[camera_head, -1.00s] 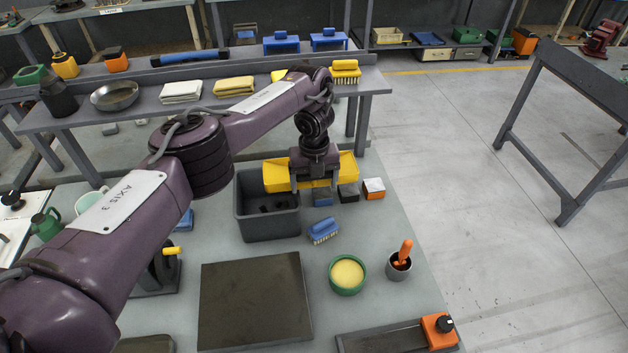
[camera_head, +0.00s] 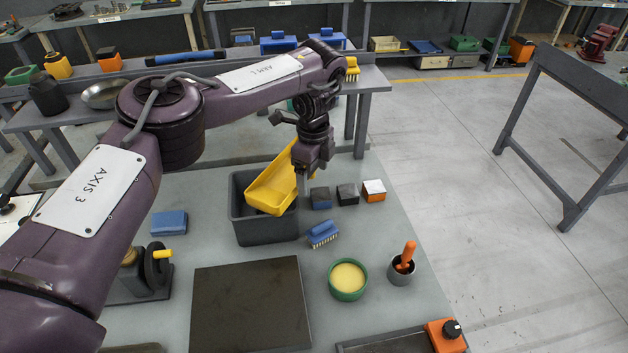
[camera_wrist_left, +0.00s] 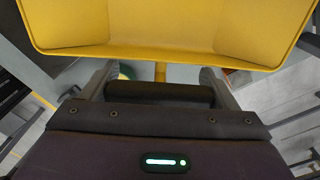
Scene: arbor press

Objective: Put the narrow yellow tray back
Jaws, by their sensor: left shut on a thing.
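The narrow yellow tray (camera_head: 270,187) is held tilted by my left gripper (camera_head: 303,178), over the dark grey bin (camera_head: 268,232). Its lower left end reaches into or just above the bin's opening; I cannot tell whether it touches. In the left wrist view the yellow tray (camera_wrist_left: 170,28) fills the top of the picture, and the left gripper (camera_wrist_left: 158,85) is shut on it, with the fingertips partly hidden. My right gripper is not in view.
Small blocks (camera_head: 347,194) and a blue brush (camera_head: 322,233) lie right of the bin. A green bowl (camera_head: 348,279), a grey cup with an orange handle (camera_head: 402,268) and a dark plate (camera_head: 251,306) are nearer. A shelf bench (camera_head: 376,79) stands behind.

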